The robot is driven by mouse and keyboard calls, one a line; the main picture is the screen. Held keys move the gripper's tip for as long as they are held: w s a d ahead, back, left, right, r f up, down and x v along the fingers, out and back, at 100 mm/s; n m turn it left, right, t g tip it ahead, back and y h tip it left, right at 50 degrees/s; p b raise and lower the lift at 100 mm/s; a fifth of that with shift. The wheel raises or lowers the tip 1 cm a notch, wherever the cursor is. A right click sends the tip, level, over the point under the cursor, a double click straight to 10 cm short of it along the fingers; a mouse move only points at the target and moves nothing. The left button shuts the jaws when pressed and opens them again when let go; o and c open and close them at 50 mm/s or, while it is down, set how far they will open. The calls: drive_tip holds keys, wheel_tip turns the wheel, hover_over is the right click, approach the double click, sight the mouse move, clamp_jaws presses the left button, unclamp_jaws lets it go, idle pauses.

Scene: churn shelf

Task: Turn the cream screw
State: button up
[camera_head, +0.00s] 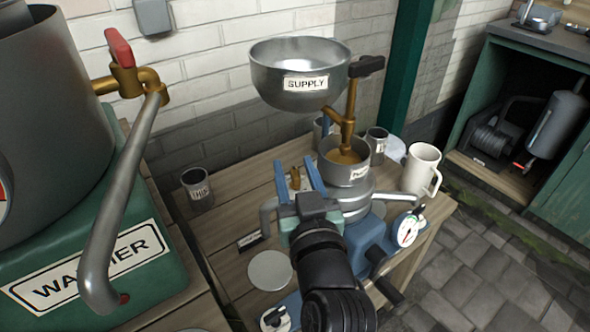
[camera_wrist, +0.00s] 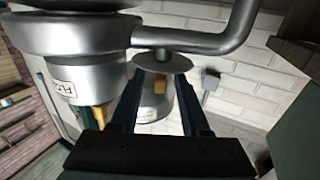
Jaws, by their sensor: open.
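A small brass piece (camera_head: 296,177), possibly the cream screw, shows between my fingers in the head view. A brass-coloured piece (camera_wrist: 160,87) also shows between my fingers in the wrist view; I cannot tell if it is the same part. My gripper (camera_head: 294,163) is open beside the metal separator (camera_head: 350,202), its two blue fingers apart. In the wrist view my gripper (camera_wrist: 158,75) points toward a metal cylinder under a pipe. I see no contact with the brass piece. My wrist hides part of the separator's base.
The SUPPLY bowl (camera_head: 300,75) stands above the separator with a brass tap (camera_head: 347,120). A dark cup (camera_head: 197,188) is left, a white mug (camera_head: 421,168) right, and a pale disc (camera_head: 270,270) lies on the wooden table (camera_head: 225,240). The WARMER (camera_head: 95,262) and its pipe stand left.

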clamp_jaws()
drive_tip(key=shift+f, duration=0.1)
idle(0.3)
drive_tip(key=shift+f+y+b, duration=0.15)
drive_tip(key=shift+y+b, duration=0.15)
drive_tip(key=shift+b, duration=0.4)
drive_tip(key=n+y+b, duration=0.1)
drive_tip(key=b, duration=0.1)
drive_tip(key=shift+w+d+f+y+b, duration=0.1)
drive_tip(key=shift+y+b, duration=0.2)
drive_tip(key=shift+b, duration=0.1)
drive_tip(key=n+g+y+b, duration=0.1)
drive_tip(key=n+y+b, duration=0.1)
drive_tip(key=y+b, duration=0.1)
drive_tip(key=shift+n+g, duration=0.3)
drive_tip(key=shift+g, duration=0.1)
drive_tip(key=shift+r+n+g+y+b, duration=0.3)
drive_tip(key=shift+n+g+y+b, duration=0.3)
drive_tip(key=shift+y, duration=0.4)
